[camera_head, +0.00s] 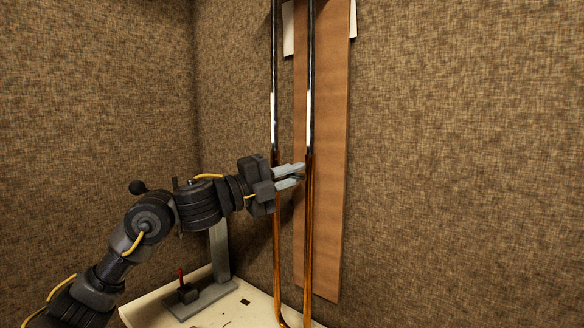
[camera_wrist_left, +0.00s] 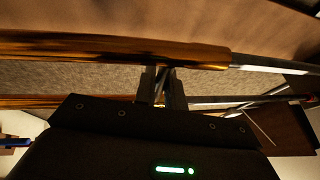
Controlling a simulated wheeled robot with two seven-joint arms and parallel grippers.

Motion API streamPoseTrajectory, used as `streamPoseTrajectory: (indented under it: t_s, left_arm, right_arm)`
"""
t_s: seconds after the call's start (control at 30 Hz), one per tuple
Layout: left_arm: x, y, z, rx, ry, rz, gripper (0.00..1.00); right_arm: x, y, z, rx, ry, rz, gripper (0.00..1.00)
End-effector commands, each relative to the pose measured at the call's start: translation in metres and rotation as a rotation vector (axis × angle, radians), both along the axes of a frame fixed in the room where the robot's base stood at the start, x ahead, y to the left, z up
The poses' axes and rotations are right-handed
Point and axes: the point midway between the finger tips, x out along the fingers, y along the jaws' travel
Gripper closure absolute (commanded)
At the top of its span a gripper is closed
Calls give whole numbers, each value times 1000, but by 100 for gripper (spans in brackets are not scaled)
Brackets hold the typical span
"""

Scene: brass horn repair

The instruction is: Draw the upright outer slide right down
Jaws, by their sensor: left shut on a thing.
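The outer slide (camera_head: 310,220) is a pair of upright brass tubes, joined by a bow near the bench at the bottom. Above it, two bright silver inner tubes (camera_head: 311,80) rise out of the brass tops. My left gripper (camera_head: 298,176) comes in from the left and is shut on the outer slide just below its upper ends, with its fingers between the two tubes. The exact spot between the fingertips is hidden. In the left wrist view, one brass tube (camera_wrist_left: 110,46) crosses close to the fingers (camera_wrist_left: 160,85), with silver tube beyond its end.
A tall brown board (camera_head: 328,200) stands behind the tubes, against fabric-covered walls. A pale bench top (camera_head: 255,310) lies below, with a grey metal stand (camera_head: 219,250) and a small dark block with a red pin (camera_head: 187,290). The space right of the board is clear.

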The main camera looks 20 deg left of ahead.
Motion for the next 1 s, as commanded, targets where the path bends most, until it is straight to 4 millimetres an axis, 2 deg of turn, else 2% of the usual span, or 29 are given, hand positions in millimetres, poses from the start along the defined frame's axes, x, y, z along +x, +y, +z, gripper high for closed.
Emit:
streamPoseTrajectory:
  t_s: [0.03, 0.1, 0.57, 0.6, 0.73, 1.0]
  left_arm:
    - [0, -1, -10, 3, 3, -3, 100]
    - [0, -1, -13, 3, 3, -3, 100]
    - [0, -2, -20, 10, 9, -3, 100]
    - [0, -2, -20, 9, 10, -3, 85]
    - [0, -2, -19, 7, 8, -3, 68]
    - [0, 0, -16, 3, 3, -1, 67]
  right_arm:
    - [0, 0, -7, 0, 0, 0, 100]
    - [0, 0, -9, 0, 0, 0, 100]
    - [0, 1, -10, 1, 0, -1, 100]
    - [0, 1, -10, 1, 0, -1, 100]
    - [0, 2, -10, 2, 0, -1, 100]
    - [0, 3, -10, 3, 1, -1, 100]
